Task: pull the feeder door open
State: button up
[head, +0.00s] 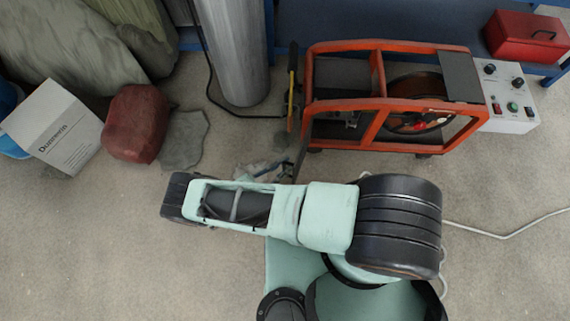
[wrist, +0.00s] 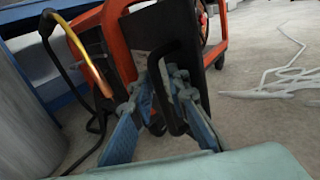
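The feeder (head: 385,48) is a machine in an orange-red tube frame at the top right of the head view. Its dark door (head: 301,158) shows nearly edge-on there, standing out from the frame's left front corner toward me, so it looks partly open. In the wrist view the dark door panel (wrist: 190,42) carries a black loop handle (wrist: 178,122). My gripper (wrist: 165,78) has its blue-and-grey fingers on both sides of the handle bar and looks closed on it. In the head view the fingers (head: 272,170) are small beside the door, and their contact is unclear.
A control box (head: 512,108) is at the feeder's right end. A grey column (head: 235,50) stands left of it. A red container (head: 136,122) and a white box (head: 55,128) lie at the left. A pale cable (head: 505,235) crosses the floor right of my arm.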

jog(key=v, duration=0.7)
jog(key=shift+a, duration=0.15)
jog(key=shift+s, duration=0.15)
